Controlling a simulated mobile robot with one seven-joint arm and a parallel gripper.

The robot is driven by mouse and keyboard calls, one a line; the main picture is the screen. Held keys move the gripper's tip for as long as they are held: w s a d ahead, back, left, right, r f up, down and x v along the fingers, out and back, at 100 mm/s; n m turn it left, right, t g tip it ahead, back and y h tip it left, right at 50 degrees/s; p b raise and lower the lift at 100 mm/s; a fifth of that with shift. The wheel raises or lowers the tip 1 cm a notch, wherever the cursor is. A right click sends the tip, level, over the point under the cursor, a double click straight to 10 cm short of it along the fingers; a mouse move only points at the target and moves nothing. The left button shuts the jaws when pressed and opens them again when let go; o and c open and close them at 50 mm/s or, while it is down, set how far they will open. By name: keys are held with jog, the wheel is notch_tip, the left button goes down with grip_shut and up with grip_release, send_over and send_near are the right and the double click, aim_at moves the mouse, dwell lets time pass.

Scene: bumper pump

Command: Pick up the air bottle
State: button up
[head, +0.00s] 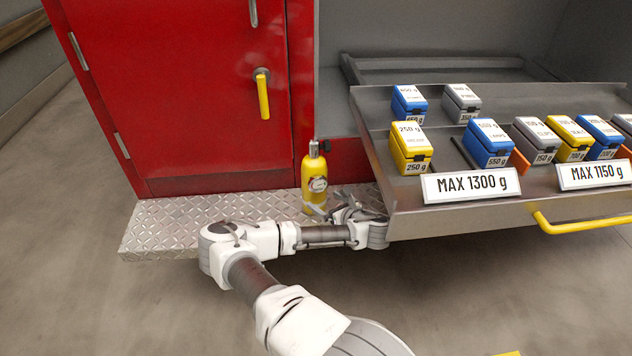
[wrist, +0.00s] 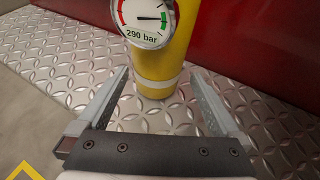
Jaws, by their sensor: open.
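The air bottle (head: 313,184) is a yellow cylinder with a grey valve on top and a round gauge. It stands upright on the diamond-plate step in front of the red cabinet. In the wrist view the bottle (wrist: 168,62) stands ahead between my fingers, and its gauge reads 290 bar. A pale band circles it near the base. My gripper (wrist: 160,92) is open and low over the plate, its fingers pointing toward the bottle. In the head view my gripper (head: 330,208) is beside the bottle's base, partly hidden by my wrist. The bottle's top is out of the wrist view.
The diamond-plate step (head: 165,225) is bare left of the bottle. The red cabinet (head: 185,90) with a yellow handle (head: 263,95) stands behind. A grey drawer tray (head: 400,205) with several labelled boxes juts out at right, close to my wrist.

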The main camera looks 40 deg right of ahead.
jog(key=b+x, duration=0.3)
jog(key=x, duration=0.3)
jog(key=shift+w+a, duration=0.15)
jog(key=shift+w, duration=0.2)
jog(key=c, duration=1.6)
jog(key=shift+r, duration=0.2)
